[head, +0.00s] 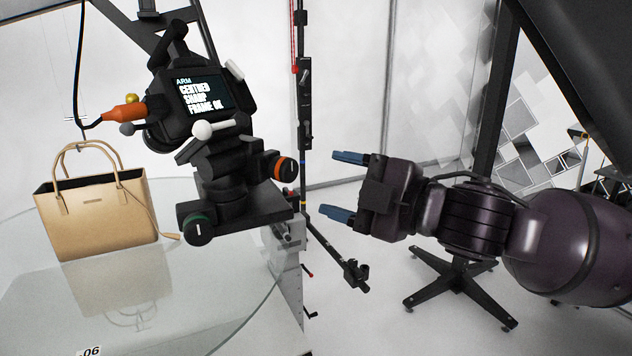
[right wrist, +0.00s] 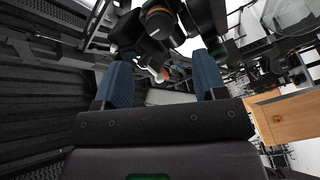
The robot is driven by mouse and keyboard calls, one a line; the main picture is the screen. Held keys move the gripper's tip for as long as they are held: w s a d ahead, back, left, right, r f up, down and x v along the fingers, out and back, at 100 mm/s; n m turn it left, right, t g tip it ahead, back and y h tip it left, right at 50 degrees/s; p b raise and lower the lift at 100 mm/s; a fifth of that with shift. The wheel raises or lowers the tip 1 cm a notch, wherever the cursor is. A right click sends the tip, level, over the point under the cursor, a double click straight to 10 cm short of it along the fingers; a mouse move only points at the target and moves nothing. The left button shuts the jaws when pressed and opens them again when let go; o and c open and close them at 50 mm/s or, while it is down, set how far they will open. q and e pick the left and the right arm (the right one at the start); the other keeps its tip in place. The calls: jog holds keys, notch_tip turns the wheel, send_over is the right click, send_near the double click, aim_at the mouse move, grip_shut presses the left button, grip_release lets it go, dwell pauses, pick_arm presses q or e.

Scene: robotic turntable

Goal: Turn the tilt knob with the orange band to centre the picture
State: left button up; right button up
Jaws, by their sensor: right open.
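The tilt knob with the orange band (head: 285,169) sits on the right side of the black camera head, below the camera (head: 190,100). The camera's screen (head: 203,95) reads "ARM", "CENTRED", "SHARP", "FRAME OK". My right gripper (head: 343,186) is open and empty, to the right of the knob and apart from it, its blue fingertips pointing left. In the right wrist view the two blue fingers (right wrist: 161,85) are spread, with a dark knob with an orange band (right wrist: 160,20) beyond them near the top. My left gripper is in neither view.
A green-banded knob (head: 197,229) sits lower left on the camera head. A tan handbag (head: 97,218) stands on the glass turntable (head: 215,300). A vertical black stand (head: 304,110) rises behind the knob. The space between my right gripper and the knob looks free.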

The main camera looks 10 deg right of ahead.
jog(key=shift+v, duration=1.15)
